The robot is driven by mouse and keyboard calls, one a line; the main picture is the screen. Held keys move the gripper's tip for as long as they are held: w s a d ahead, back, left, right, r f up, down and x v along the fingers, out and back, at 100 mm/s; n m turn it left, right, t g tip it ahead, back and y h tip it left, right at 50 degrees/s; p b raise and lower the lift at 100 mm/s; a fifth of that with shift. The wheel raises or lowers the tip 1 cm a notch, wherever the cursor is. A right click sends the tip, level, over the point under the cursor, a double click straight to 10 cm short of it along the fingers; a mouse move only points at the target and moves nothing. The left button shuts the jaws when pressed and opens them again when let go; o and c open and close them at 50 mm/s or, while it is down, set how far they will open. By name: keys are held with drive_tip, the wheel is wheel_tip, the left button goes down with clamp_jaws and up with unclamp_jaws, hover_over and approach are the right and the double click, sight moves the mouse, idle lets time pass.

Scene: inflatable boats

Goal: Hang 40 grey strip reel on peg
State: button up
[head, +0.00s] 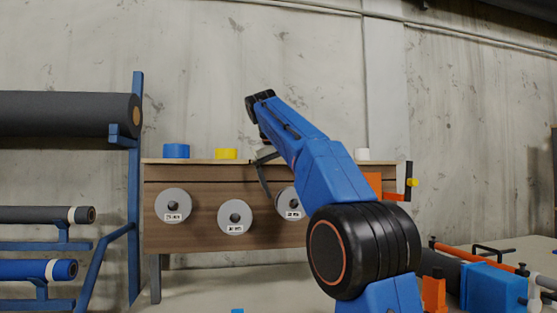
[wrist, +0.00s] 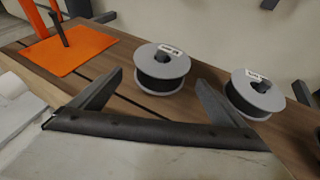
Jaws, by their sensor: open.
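Several grey-flanged reels hang on the front of a wooden panel (head: 222,187). The right reel (head: 288,204) is partly hidden by my arm; its label is too small to read surely. The wrist view shows two reels with dark strip wound on them. One reel (wrist: 162,68) is just beyond and between my open fingers; the other reel (wrist: 255,94) is to the right. My gripper (wrist: 160,82) is open and holds nothing. In the head view its dark finger (head: 263,180) shows beside the right reel. A dark peg (wrist: 59,30) sticks out from an orange board (wrist: 85,52).
The left reel (head: 173,205) and middle reel (head: 235,217) hang nearby. A blue roll (head: 176,151) and a yellow roll (head: 226,154) stand on the panel's top. A blue rack (head: 134,190) with large rolls is at left. Orange and blue equipment (head: 490,285) is at lower right.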

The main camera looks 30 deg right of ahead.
drive_tip(key=v, duration=0.9)
drive_tip(key=shift+s+a, duration=0.1)
drive_tip(key=shift+s, duration=0.05)
drive_tip(key=s+a+f+y, duration=0.1)
drive_tip(key=s+a+f, duration=0.2)
drive_tip(key=s+f, duration=0.9)
drive_tip(key=s+a+f+n+t+y, duration=0.1)
drive_tip(key=s+a+f, duration=0.3)
drive_tip(key=s+f, duration=0.8)
drive_tip(key=s+a+f+n+y, duration=0.1)
drive_tip(key=s+a+f+y, duration=0.2)
drive_tip(key=s+f, duration=0.9)
wheel_tip(320, 180, down, 18)
drive_tip(key=shift+s+a+f+t, duration=0.15)
drive_tip(key=shift+a+t, duration=0.15)
drive_tip(key=shift+a, duration=0.25)
